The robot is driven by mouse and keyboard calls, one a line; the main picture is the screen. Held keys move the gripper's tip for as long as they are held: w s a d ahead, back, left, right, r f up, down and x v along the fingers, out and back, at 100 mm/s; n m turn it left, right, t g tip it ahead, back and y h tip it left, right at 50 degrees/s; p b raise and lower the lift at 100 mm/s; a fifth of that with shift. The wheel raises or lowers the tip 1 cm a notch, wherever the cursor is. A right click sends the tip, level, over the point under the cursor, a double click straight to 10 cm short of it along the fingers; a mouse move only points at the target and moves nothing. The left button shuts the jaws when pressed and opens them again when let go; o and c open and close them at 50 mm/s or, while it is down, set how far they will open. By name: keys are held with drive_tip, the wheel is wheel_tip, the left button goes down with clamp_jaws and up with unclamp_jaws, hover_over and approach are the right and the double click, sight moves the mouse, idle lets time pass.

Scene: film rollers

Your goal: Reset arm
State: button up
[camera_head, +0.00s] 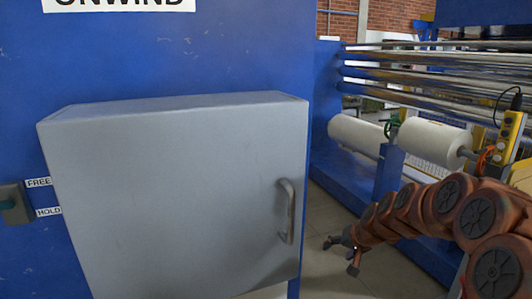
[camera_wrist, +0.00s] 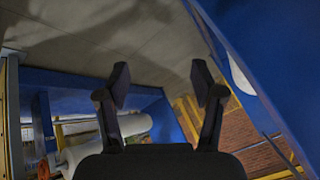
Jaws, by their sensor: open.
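My gripper (camera_head: 341,252) is at the end of my orange-brown arm, at the lower right of the head view. It is low in front of the blue machine, to the right of the grey cabinet. In the wrist view, the two dark fingers of my gripper (camera_wrist: 160,85) stand apart with nothing between them. The grey cabinet (camera_head: 170,200) has its door shut, with a curved handle (camera_head: 286,211) on its right side. My gripper is apart from the handle.
A blue panel (camera_head: 200,60) marked UNWIND fills the left. A switch (camera_head: 14,204) sits by FREE and HOLD labels. White film rolls (camera_head: 432,140) and metal rollers (camera_head: 430,75) stand at the right, behind my arm. Bare floor (camera_head: 325,215) shows below.

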drive_tip(key=s+a+r+n+g, duration=0.2)
drive_tip(key=s+a, duration=0.2)
drive_tip(key=s, duration=0.6)
drive_tip(key=s+a+r+n+g, duration=0.1)
drive_tip(key=s+a+r+g, duration=0.15)
drive_tip(key=s, duration=0.65)
drive_tip(key=s+d+g+h, duration=0.1)
drive_tip(key=s, duration=1.2)
drive_tip(key=s+d+f+g+h, duration=0.1)
drive_tip(key=s+d+g+h, duration=0.1)
drive_tip(key=s, duration=1.1)
drive_tip(key=shift+s, duration=0.2)
drive_tip(key=shift+f+g, duration=0.1)
drive_tip(key=shift+g, duration=0.15)
drive_tip(key=shift+c, duration=0.3)
